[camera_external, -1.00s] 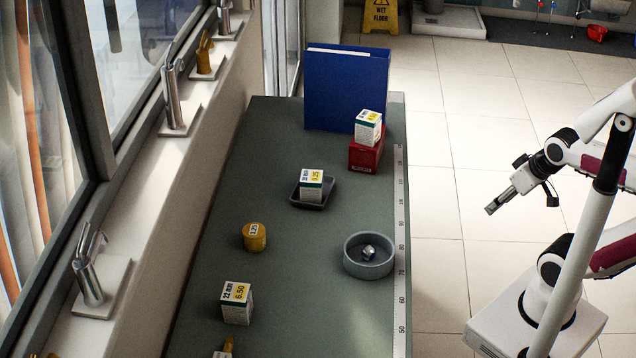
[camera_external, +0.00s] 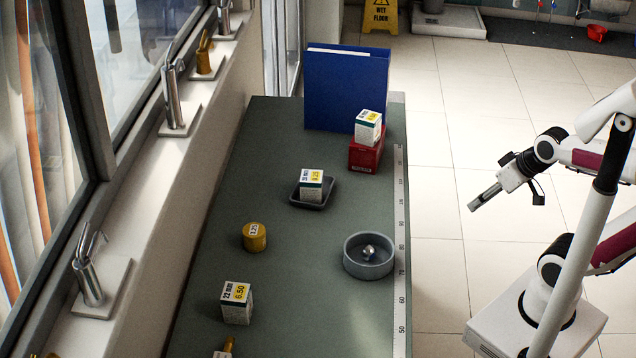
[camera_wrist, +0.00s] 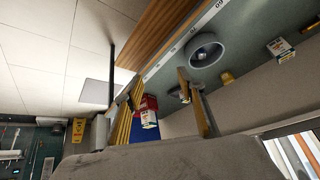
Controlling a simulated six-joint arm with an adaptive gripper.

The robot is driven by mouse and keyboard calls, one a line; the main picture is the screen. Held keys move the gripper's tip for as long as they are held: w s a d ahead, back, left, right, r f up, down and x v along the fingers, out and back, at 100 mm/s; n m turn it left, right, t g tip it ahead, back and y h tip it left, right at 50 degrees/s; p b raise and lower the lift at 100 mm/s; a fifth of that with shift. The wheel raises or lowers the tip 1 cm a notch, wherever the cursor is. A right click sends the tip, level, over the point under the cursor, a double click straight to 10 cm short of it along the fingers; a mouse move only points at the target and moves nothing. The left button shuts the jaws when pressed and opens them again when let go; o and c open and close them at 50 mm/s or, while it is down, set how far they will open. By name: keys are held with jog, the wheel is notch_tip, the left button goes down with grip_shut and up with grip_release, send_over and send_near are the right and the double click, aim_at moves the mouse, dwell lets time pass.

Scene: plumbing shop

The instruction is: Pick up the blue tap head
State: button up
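I see no tap head that is plainly blue. A small silvery piece (camera_external: 368,252) lies in a round grey bowl (camera_external: 347,262) near the right edge of the green-grey bench; it is too small to tell what it is. The bowl also shows in the wrist view (camera_wrist: 193,53). My gripper (camera_external: 473,207) is in the air to the right of the bench, apart from everything. In the wrist view, its two fingers (camera_wrist: 158,80) stand wide apart with nothing held between them.
The bench bears a yellow round container (camera_external: 254,240), a white price-marked box (camera_external: 236,307), another box (camera_external: 311,187) on a dark tray (camera_external: 325,200), a red box (camera_external: 364,158) with a white box (camera_external: 368,128) on top, and a blue binder (camera_external: 345,88). Taps line the left sill.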

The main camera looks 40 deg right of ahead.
jog(key=w+a+t+y, duration=0.2)
jog(key=w+a+y, duration=0.1)
jog(key=w+a, duration=0.75)
jog(key=m+t+h, duration=0.3)
jog(key=h, duration=0.2)
send_over(369, 253)
notch_tip(369, 253, down, 12)
jog(key=f, duration=0.1)
jog(key=shift+s+d+f+t+h, duration=0.2)
jog(key=shift+s+f+t+h, duration=0.25)
jog(key=shift+s+h, duration=0.3)
jog(key=shift+f, duration=0.1)
jog(key=shift+f, duration=1.85)
jog(key=shift+f, duration=0.15)
